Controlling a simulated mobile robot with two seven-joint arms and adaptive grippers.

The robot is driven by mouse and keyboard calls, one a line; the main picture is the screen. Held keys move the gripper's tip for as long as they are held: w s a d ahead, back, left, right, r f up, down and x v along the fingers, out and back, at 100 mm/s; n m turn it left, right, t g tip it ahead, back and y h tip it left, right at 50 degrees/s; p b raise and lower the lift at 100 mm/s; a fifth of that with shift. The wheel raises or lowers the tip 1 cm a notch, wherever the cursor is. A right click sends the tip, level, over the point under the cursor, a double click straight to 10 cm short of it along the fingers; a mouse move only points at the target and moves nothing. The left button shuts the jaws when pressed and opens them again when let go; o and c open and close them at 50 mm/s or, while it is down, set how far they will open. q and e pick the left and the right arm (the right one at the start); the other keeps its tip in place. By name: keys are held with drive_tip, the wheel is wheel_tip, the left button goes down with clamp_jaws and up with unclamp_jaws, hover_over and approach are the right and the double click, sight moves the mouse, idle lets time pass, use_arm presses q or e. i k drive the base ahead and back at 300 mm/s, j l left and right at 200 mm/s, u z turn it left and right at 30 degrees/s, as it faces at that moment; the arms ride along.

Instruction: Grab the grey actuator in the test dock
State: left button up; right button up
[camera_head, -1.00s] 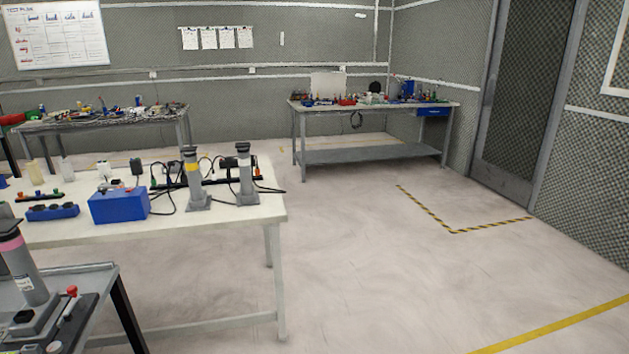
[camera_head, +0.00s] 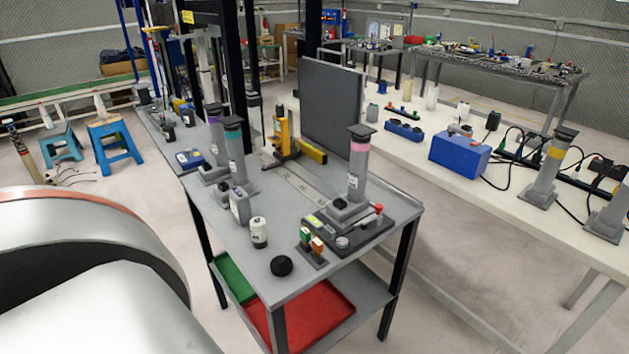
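A grey actuator with a pink band (camera_head: 357,172) stands upright in a dark dock with a red knob (camera_head: 345,238), near the front right of the grey cart table (camera_head: 210,213). This dock looks like the test dock, but no label is readable. Two more grey actuators, one with a teal band (camera_head: 235,150) and one with a purple band (camera_head: 214,135), stand at the cart's left side. Another with a yellow band (camera_head: 544,172) stands on the white table. Neither gripper is in view.
On the cart are a white bottle (camera_head: 259,232), a black puck (camera_head: 281,266), small green and orange parts (camera_head: 312,246) and a yellow tool (camera_head: 284,137). A dark upright panel (camera_head: 331,106) stands behind. The white table (camera_head: 440,185) is close on the right. Blue stools (camera_head: 113,146) stand left.

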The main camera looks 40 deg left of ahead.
sight(345, 211)
drive_tip(key=i+l+u, duration=0.1)
drive_tip(key=u, duration=0.25)
drive_tip(key=i+l+u, duration=0.45)
drive_tip(key=u, duration=0.25)
drive_tip(key=i+l+u, duration=0.2)
drive_tip(key=l+u, duration=0.25)
drive_tip(key=i+l+u, duration=0.2)
drive_tip(key=l, duration=0.2)
